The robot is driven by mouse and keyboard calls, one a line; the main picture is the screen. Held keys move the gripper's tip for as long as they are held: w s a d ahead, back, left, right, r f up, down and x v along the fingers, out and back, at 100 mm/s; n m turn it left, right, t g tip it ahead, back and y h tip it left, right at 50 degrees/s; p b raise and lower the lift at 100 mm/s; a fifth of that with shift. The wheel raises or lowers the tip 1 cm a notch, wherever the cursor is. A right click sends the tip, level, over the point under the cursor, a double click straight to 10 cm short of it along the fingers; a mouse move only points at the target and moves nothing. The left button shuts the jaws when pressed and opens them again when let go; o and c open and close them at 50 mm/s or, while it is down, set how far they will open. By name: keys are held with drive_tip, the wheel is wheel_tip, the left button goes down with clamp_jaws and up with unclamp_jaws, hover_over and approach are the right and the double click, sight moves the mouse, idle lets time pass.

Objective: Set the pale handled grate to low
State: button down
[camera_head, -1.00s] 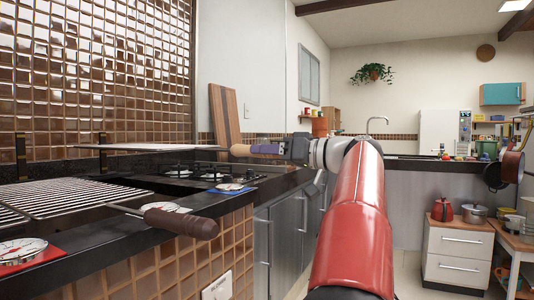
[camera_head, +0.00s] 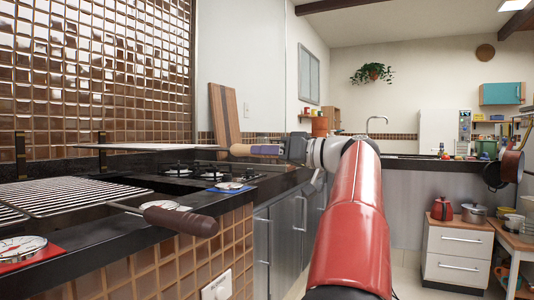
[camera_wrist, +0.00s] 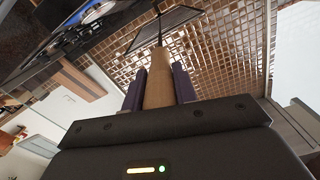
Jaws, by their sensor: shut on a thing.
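The pale handled grate (camera_head: 140,147) shows nearly edge-on in the head view, raised above the counter at the back of the grill. Its pale wooden handle (camera_head: 240,150) points right toward my gripper (camera_head: 268,150). My gripper is shut on this handle. In the wrist view the pale handle (camera_wrist: 158,80) lies between the two purple fingers, and the grate's wires (camera_wrist: 165,28) stretch away beyond it. A dark upright bracket (camera_head: 102,150) stands by the grate; whether the grate rests in it I cannot tell.
A second grate (camera_head: 70,196) with a dark brown handle (camera_head: 180,220) lies lower, in front. A dial on a red base (camera_head: 58,250) and one on a blue base (camera_head: 232,187) sit on the dark counter. A cutting board (camera_head: 224,120) leans behind the stove burners.

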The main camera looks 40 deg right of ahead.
wheel_tip(320, 180, down, 10)
drive_tip(key=b, duration=0.8)
drive_tip(key=c, duration=1.1)
unclamp_jaws()
drive_tip(key=shift+d+f, duration=0.1)
drive_tip(key=shift+d, duration=0.05)
drive_tip(key=shift+c, duration=0.2)
drive_tip(key=shift+o, duration=0.2)
drive_tip(key=shift+s, duration=0.1)
drive_tip(key=v, duration=0.7)
drive_tip(key=shift+s, duration=0.3)
